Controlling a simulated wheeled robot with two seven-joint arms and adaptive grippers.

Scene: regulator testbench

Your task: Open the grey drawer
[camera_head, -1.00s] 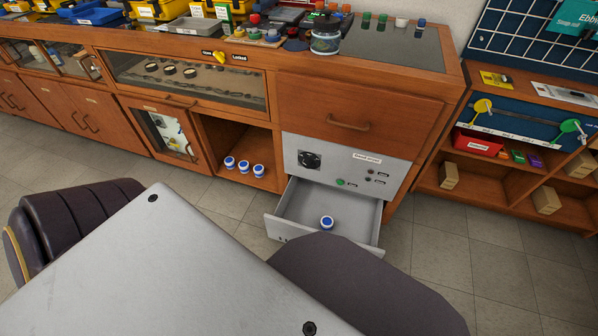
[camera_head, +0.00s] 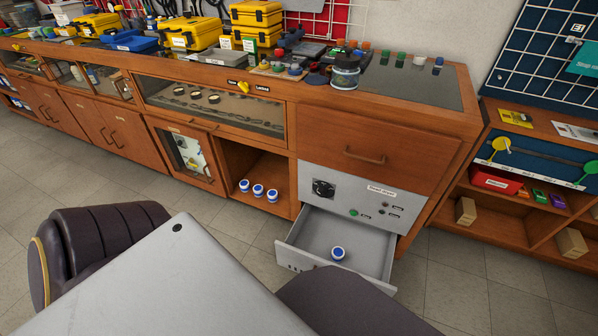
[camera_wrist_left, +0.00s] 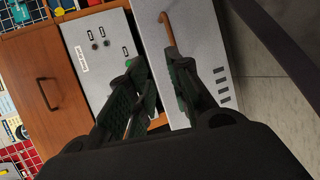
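The grey drawer (camera_head: 292,257) stands pulled out below a grey panel (camera_head: 360,198) with a black dial. A small blue-and-white jar (camera_head: 338,253) is inside it. The drawer's grey front (camera_wrist_left: 205,45), with dark slots and a copper-brown handle (camera_wrist_left: 168,30), also shows in the left wrist view. My left gripper (camera_wrist_left: 160,66) is open, with dark green finger pads. Its fingers are apart at the drawer, and one overlaps the handle in this view. Whether it touches the handle I cannot tell. My left gripper is hidden in the head view. My right gripper is not in view.
A wooden drawer (camera_head: 368,145) is shut above the panel. Several blue-and-white jars (camera_head: 258,190) stand in the open cubby to the left. A wooden shelf unit (camera_head: 540,235) stands at the right. Tiled floor (camera_head: 445,290) is clear right of the drawer.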

